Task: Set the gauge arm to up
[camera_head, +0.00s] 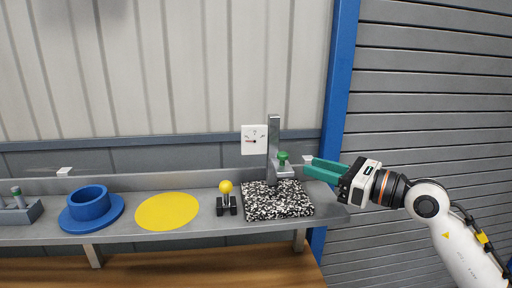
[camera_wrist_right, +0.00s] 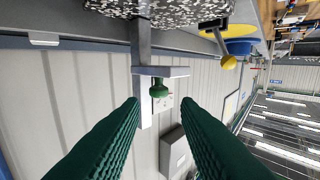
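The gauge stand has a black-and-white speckled base (camera_head: 278,200) with an upright grey post (camera_head: 273,145). A grey gauge arm (camera_head: 286,171) sticks out from the post low down, a little above the base, with a green knob (camera_head: 283,157) on it. In the right wrist view the picture is upside down; the gauge arm (camera_wrist_right: 162,71) and green knob (camera_wrist_right: 158,89) show ahead of the fingers. My right gripper (camera_head: 312,168) is right of the knob. In the wrist view its green fingers (camera_wrist_right: 160,112) are open and empty, apart from the knob. My left gripper is not in view.
A white dial card (camera_head: 254,140) is behind the post. On the grey shelf (camera_head: 130,233), left of the base, are a yellow-knobbed lever (camera_head: 226,187), a yellow disc (camera_head: 167,211), a blue flanged ring (camera_head: 90,205) and a grey block (camera_head: 20,213). A blue upright (camera_head: 338,90) stands behind my right gripper.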

